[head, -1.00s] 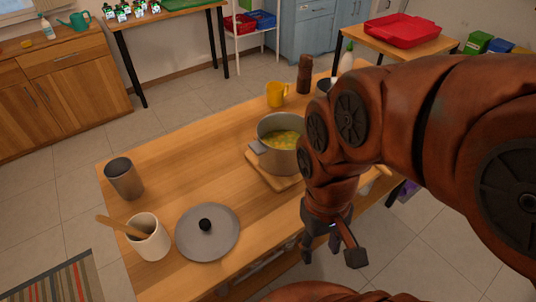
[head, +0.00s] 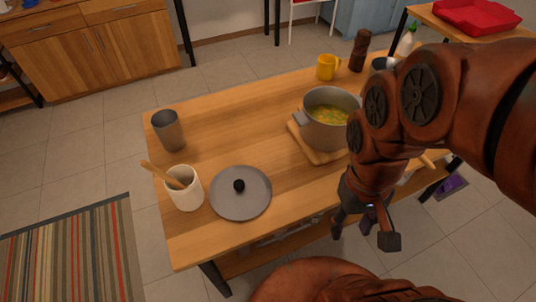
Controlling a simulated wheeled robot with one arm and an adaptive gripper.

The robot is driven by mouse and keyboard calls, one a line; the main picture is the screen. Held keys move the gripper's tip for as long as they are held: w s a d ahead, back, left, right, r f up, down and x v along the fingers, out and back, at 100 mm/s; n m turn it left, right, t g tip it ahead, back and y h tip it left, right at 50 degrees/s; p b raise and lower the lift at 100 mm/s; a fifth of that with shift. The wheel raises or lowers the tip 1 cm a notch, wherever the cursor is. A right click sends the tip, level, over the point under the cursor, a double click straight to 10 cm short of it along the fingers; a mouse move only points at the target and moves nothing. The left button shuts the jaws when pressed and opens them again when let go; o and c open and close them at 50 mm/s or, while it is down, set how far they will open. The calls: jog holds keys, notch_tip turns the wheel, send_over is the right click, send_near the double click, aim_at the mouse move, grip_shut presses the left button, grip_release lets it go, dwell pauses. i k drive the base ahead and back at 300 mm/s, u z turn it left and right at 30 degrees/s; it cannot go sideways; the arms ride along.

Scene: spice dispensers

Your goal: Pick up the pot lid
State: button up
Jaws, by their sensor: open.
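The pot lid (head: 241,201) is a flat grey disc with a black knob (head: 239,185). It lies flat on the wooden table (head: 225,120) near its front edge, to the left of the pot (head: 329,122). The grey pot stands uncovered on a wooden board and holds yellow-green food. My gripper (head: 362,238) hangs at the front edge of the table, to the right of the lid and apart from it. Its dark fingers point down, are spread open and hold nothing.
A white crock (head: 187,193) with a wooden utensil stands close to the lid's left. A grey cup (head: 168,132) is behind it. A yellow mug (head: 327,67) and a brown mill (head: 359,51) stand at the back. The table between cup and pot is clear.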

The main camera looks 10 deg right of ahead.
aim_at(238, 192)
jog(key=z, duration=0.7)
jog(key=k, duration=1.2)
jog(key=u, duration=1.9)
jog(key=i, duration=0.5)
